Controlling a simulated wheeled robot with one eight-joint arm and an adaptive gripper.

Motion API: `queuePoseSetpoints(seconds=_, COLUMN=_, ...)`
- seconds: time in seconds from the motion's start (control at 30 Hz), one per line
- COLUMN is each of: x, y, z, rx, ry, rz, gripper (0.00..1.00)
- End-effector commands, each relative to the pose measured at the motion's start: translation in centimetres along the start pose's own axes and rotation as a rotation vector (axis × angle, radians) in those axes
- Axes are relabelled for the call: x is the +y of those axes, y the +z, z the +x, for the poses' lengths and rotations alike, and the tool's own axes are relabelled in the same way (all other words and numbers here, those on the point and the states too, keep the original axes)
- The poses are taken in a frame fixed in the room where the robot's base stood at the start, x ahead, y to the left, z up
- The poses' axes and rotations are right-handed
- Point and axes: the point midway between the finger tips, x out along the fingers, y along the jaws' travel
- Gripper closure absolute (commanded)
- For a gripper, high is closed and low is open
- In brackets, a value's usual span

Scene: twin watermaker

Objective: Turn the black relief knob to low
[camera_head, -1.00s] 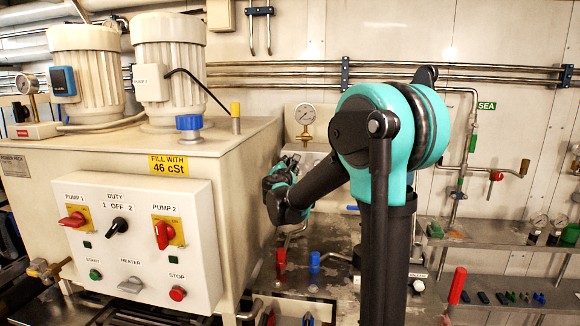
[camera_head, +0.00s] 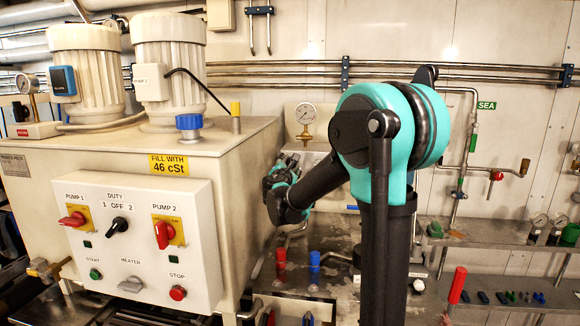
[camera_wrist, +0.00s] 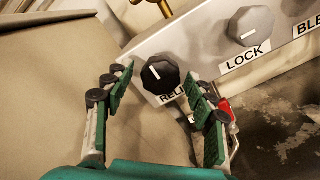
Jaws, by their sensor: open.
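The black relief knob (camera_wrist: 160,75) shows in the wrist view on a grey panel, above a label of which "RELI" can be read. It is faceted, with a white pointer line slanting up to the left. My gripper (camera_wrist: 158,90) is open, with one green-padded finger to the left of the knob and the other to its lower right. The knob appears between or just beyond the fingertips; I cannot tell whether they touch it. In the head view my gripper (camera_head: 280,180) is small and partly hidden behind my arm, and the relief knob cannot be made out.
A grey lock knob (camera_wrist: 250,26) sits to the right on the same panel, with a "BLE…" label beyond it. A beige tank wall (camera_wrist: 50,75) is close on the left. A red-handled part (camera_wrist: 225,110) lies by the right finger.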

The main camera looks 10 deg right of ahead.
Motion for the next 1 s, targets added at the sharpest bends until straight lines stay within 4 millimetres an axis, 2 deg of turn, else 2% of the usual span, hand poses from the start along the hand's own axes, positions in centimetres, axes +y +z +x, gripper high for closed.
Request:
queuePoseSetpoints(seconds=0.13, x=0.0, y=0.0, z=-0.6, rx=0.0, ry=0.001, rz=0.0, gripper=0.44)
queuePoseSetpoints(seconds=0.23, x=0.0, y=0.0, z=-1.9, rx=0.001, ry=0.002, rz=0.0, gripper=0.44)
queuePoseSetpoints(seconds=0.5, x=0.0, y=-0.1, z=-7.4, rx=0.002, ry=0.002, rz=0.0, gripper=0.44)
queuePoseSetpoints(seconds=0.7, x=0.0, y=-0.1, z=-10.6, rx=0.002, ry=0.002, rz=0.0, gripper=0.44)
queuePoseSetpoints(seconds=0.83, x=0.0, y=-0.1, z=-11.7, rx=0.001, ry=0.001, rz=0.0, gripper=0.44)
queuePoseSetpoints(seconds=1.0, x=0.0, y=0.0, z=-12.1, rx=0.0, ry=0.0, rz=0.0, gripper=0.44)
